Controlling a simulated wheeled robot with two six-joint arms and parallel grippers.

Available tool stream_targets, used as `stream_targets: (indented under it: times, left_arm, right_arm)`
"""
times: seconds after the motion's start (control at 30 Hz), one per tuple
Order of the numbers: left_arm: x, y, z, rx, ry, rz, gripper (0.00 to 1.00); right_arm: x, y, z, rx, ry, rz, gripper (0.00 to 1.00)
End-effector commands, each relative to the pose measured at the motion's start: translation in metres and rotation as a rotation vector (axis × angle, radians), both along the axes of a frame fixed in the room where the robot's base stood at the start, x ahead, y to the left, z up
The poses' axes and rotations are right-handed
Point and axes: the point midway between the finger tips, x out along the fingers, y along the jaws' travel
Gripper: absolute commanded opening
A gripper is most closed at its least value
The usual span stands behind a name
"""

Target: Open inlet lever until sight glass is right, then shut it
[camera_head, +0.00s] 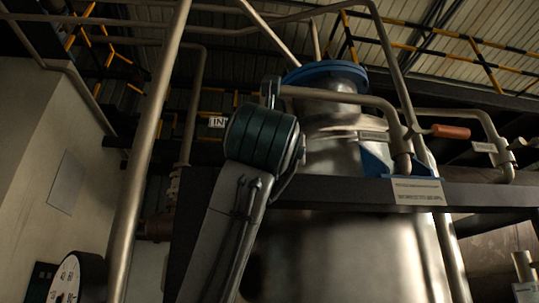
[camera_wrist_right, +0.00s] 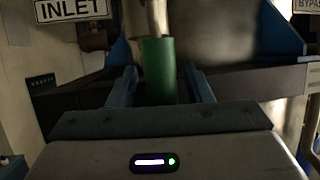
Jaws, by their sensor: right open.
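The inlet lever's green grip (camera_wrist_right: 158,70) stands upright in the right wrist view, with a pale metal stem above it. My right gripper (camera_wrist_right: 160,84) is open, its two blue fingers on either side of the green grip with gaps visible at both sides. Whether the grip lies fully between the fingertips or just beyond them is hard to tell. The INLET sign (camera_wrist_right: 72,10) is at upper left; in the head view my arm partly hides it (camera_head: 217,122). That arm also hides the lever and gripper there. No sight glass can be made out. My left gripper is out of view.
A metal vessel (camera_head: 330,255) with a blue top flange stands behind a dark beam (camera_head: 470,195). An orange-brown valve handle (camera_head: 451,131) is at right. A BYPASS sign (camera_wrist_right: 307,5) shows at upper right. Pipes (camera_head: 150,130) and a round gauge (camera_head: 70,280) are at left.

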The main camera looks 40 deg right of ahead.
Motion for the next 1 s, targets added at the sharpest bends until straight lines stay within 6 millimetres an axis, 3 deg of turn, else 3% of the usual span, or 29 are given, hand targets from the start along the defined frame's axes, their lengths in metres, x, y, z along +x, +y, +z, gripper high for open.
stream_targets:
  times: [0.17,0.6,1.0]
  left_arm:
    - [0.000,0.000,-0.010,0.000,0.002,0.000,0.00]
    - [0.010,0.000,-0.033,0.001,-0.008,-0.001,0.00]
    - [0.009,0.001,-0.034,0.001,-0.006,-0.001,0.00]
  right_arm:
    - [-0.012,0.012,-0.009,-0.001,-0.004,0.003,0.46]
    - [-0.065,0.063,-0.039,0.000,-0.001,0.004,0.46]
    - [-0.072,0.069,-0.041,0.000,0.000,0.000,0.46]
